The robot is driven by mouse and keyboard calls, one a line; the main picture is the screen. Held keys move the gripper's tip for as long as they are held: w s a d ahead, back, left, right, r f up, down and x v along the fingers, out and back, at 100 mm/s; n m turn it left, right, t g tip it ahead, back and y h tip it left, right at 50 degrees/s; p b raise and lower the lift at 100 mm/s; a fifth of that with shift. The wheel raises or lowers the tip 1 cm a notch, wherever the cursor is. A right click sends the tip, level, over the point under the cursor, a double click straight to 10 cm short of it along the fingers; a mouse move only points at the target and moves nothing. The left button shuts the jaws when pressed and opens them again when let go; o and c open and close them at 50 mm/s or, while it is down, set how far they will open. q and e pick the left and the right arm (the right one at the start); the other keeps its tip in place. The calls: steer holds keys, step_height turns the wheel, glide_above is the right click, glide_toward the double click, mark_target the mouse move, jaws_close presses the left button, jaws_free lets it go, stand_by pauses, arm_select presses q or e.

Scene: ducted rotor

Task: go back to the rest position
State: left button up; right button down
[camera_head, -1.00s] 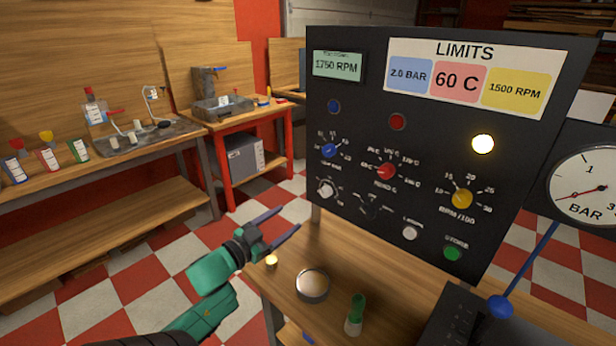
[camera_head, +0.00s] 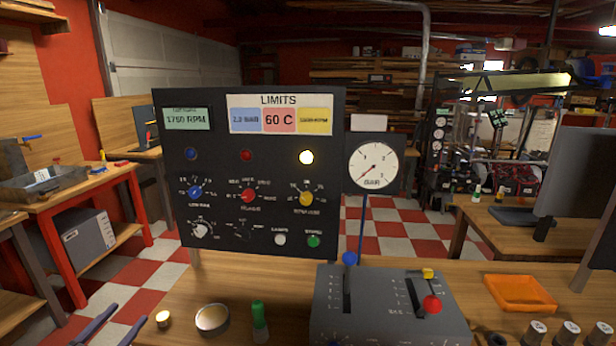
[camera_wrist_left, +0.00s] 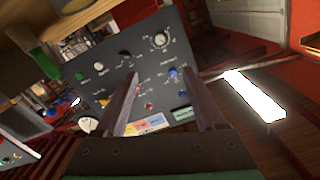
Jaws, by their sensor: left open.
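My left gripper (camera_head: 102,330) shows only by its fingers at the bottom left edge of the head view. In the left wrist view its two fingers (camera_wrist_left: 166,108) are spread apart with nothing between them. The black control panel (camera_head: 262,224) stands on the bench beyond, apart from the fingers. It also appears tilted in the left wrist view (camera_wrist_left: 130,68). My right gripper is not in either view.
The wooden bench (camera_head: 190,290) carries a round metal dish (camera_head: 212,319), a green-capped bottle (camera_head: 260,320), a grey lever box (camera_head: 390,315) and an orange tray (camera_head: 522,293). A pressure gauge (camera_head: 373,165) stands beside the panel. A red-framed table (camera_head: 75,195) is at left.

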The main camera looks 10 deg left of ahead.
arm_select(q)
steer(key=s+a+f+n+g+y, duration=0.15)
steer(key=s+f+g, duration=0.25)
steer(key=f, duration=1.1)
steer(key=s+f+n+g+y, duration=0.1)
steer(key=s+f+n+g, duration=0.2)
steer(key=f, duration=1.2)
steer(key=s+d+f+m+g+h, duration=0.1)
steer(key=s+d+f+g, duration=0.4)
steer(key=s+d+f, duration=0.4)
steer(key=s+d+f+m+g+h, duration=0.2)
steer(key=s+d+f+g, duration=0.2)
steer(key=s+d+f, duration=0.6)
steer(key=s+f, duration=0.5)
steer(key=shift+d+g, duration=0.2)
steer(key=shift+g, duration=0.2)
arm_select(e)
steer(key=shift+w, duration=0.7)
arm_select(q)
steer(key=shift+w+m, duration=0.1)
steer(key=shift+m, duration=0.15)
